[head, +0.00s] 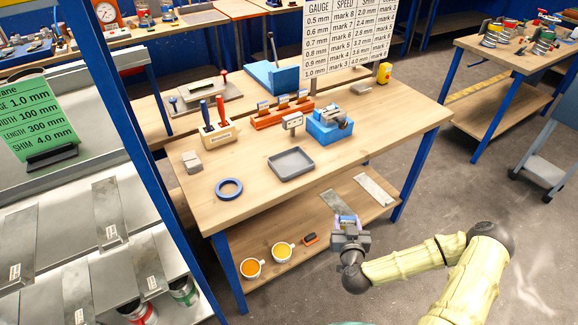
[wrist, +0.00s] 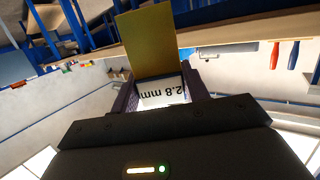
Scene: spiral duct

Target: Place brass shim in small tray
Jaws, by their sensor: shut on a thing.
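My gripper (head: 347,222) is in front of the workbench's right front part, out past its front edge. It is shut on a brass shim, a flat yellowish plate (wrist: 150,45) with a white label (wrist: 160,92) reading 2.8 mm upside down in the wrist view. The shim stands out beyond the fingertips; in the head view it is too small to make out clearly. The small tray (head: 275,168) is a shallow dark grey tray on the bench top, back and left of my gripper. It looks empty.
An orange rack (head: 270,121), a blue-based device (head: 330,131), a screwdriver holder (head: 216,135) and a blue ring (head: 229,189) stand around the tray. A green card (head: 39,118) reads SHIM 4.0 mm. Bench top right of the tray is clear.

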